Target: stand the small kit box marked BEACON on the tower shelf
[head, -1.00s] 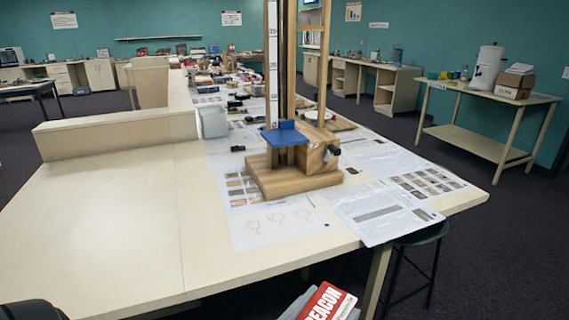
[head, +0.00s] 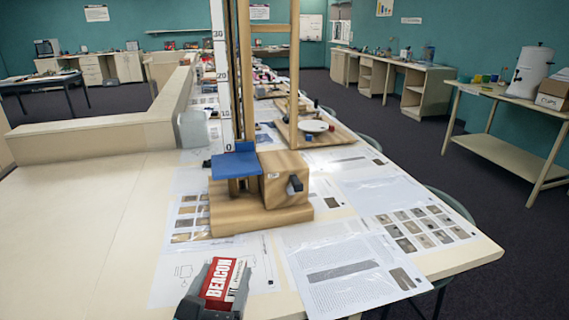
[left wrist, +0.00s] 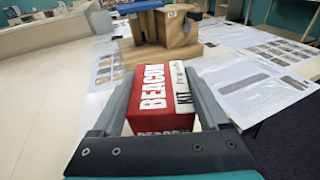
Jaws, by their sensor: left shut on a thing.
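The small red and white kit box marked BEACON (head: 221,283) is at the bottom of the head view. My left gripper (head: 216,290) is shut on it, with a grey finger on each side. The left wrist view shows the box (left wrist: 160,95) between the two fingers, its lettering turned sideways. The tower (head: 262,195) is a wooden base with a tall frame and a white number scale. Its blue shelf (head: 236,165) sits low, near the scale's zero, and looks empty. The box is in front of the tower, apart from it. My right gripper is not in view.
Printed sheets (head: 345,265) lie around the tower on the long table (head: 85,240). A grey bin (head: 192,130) stands behind it at the left, near a low wooden divider (head: 110,135). A white plate (head: 314,126) lies behind at the right. The table's left part is clear.

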